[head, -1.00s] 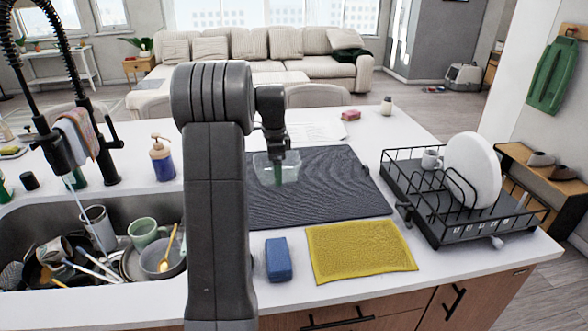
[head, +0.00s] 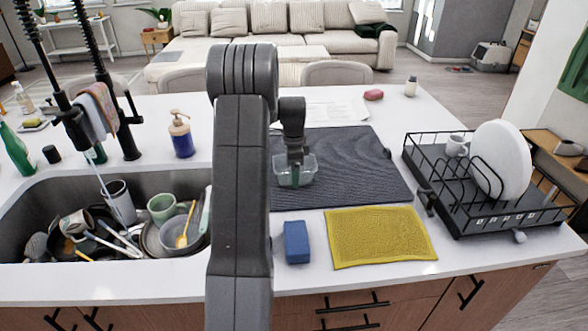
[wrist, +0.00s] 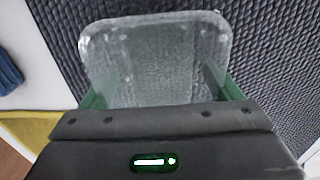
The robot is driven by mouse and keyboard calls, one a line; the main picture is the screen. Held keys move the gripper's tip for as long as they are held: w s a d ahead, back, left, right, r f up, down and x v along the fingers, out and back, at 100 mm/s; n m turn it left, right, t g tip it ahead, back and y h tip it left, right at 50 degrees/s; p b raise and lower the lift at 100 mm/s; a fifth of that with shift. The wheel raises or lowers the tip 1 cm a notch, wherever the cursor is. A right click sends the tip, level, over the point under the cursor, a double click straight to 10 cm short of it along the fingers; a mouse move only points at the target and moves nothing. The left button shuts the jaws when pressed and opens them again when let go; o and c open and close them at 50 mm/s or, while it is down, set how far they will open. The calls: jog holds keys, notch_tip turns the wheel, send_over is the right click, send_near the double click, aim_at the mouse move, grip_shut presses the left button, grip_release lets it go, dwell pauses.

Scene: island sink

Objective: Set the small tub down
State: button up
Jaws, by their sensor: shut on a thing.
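The small tub (head: 306,172) is a clear, greenish, see-through container with a rounded rectangular rim. My gripper (head: 296,172) is shut on it, over the left part of the dark textured mat (head: 350,170). In the wrist view the tub (wrist: 155,55) fills the upper middle, with the gripper's green fingers (wrist: 160,93) on either side of its near part. The mat (wrist: 275,60) shows through and around it. Whether the tub's base touches the mat, I cannot tell.
A yellow cloth (head: 380,237) and a blue sponge (head: 296,242) lie in front of the mat. A black dish rack (head: 470,200) with a plate and a mug stands right. The sink (head: 50,195) on the left holds dishes. The mat's right part is clear.

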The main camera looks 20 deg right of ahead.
jog(key=shift+f, duration=0.25)
jog(key=o, duration=0.8)
jog(key=shift+o, duration=0.2)
notch_tip(320, 180, up, 12)
jog(key=b, duration=0.1)
jog(key=shift+r, duration=0.15)
